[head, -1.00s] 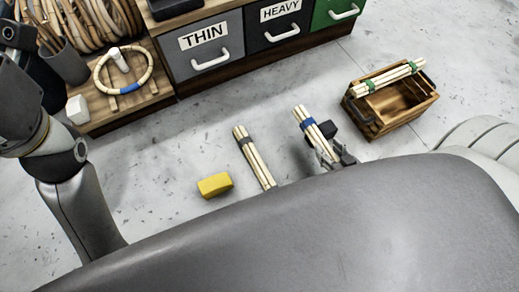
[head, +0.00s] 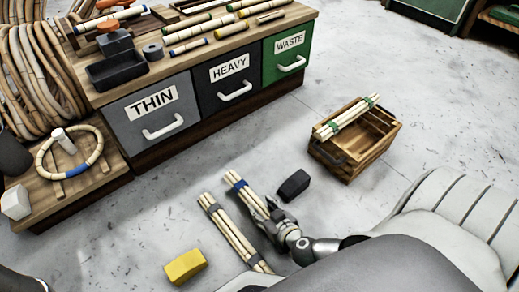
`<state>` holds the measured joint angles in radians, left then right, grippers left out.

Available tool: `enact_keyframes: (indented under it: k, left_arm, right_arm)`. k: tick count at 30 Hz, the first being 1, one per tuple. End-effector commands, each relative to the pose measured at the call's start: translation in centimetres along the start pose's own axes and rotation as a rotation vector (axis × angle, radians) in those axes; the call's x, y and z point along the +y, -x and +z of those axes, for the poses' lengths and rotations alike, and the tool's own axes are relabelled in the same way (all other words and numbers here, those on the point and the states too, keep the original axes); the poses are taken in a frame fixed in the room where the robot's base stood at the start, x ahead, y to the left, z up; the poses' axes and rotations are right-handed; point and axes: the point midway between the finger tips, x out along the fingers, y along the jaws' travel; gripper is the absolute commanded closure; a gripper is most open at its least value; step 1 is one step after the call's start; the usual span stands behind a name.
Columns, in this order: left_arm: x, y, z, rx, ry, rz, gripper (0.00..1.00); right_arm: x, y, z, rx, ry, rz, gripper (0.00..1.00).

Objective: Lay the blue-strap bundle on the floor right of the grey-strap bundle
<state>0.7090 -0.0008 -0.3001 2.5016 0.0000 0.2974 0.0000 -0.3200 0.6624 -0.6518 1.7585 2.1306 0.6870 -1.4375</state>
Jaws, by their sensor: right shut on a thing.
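The grey-strap bundle (head: 230,229) of pale rattan lies on the floor in the middle of the head view. The blue-strap bundle (head: 236,183) is just to its right, roughly parallel to it, with a narrow gap or none between them. My right gripper (head: 268,217) is shut on the blue-strap bundle and covers its lower part. The bundle is at or close to the floor; I cannot tell whether it touches. My left gripper is out of view.
A black block (head: 293,186) lies right of my right gripper. A yellow block (head: 185,266) lies at lower left. A wooden crate (head: 345,160) with a green-strap bundle (head: 347,117) across it stands at right. The drawer bench (head: 160,163) stands behind; open floor lies between.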

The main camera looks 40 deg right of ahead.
Motion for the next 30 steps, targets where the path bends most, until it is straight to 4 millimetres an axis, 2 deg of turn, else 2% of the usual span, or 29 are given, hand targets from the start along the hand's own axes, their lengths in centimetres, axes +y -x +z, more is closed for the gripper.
enact_keyframes:
  k: [1,8,18,26,27,30]
  left_arm:
    - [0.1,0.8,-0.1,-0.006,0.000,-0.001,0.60]
    - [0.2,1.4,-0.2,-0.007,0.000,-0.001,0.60]
    - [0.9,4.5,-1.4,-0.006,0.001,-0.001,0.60]
    - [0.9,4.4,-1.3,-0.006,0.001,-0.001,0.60]
    - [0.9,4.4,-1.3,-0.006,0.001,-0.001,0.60]
    - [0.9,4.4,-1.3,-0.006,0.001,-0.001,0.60]
  right_arm:
    - [-0.2,-0.5,0.3,0.003,-0.001,0.001,0.89]
    - [-0.7,-1.1,0.7,0.002,-0.001,0.001,0.89]
    - [-1.0,-3.1,3.6,0.002,0.000,0.001,0.89]
    - [-1.0,-3.0,3.5,0.002,0.000,0.002,0.89]
    - [-1.0,-3.0,3.6,0.001,0.000,0.002,0.50]
    - [-1.0,-3.0,3.6,0.001,0.001,0.002,0.37]
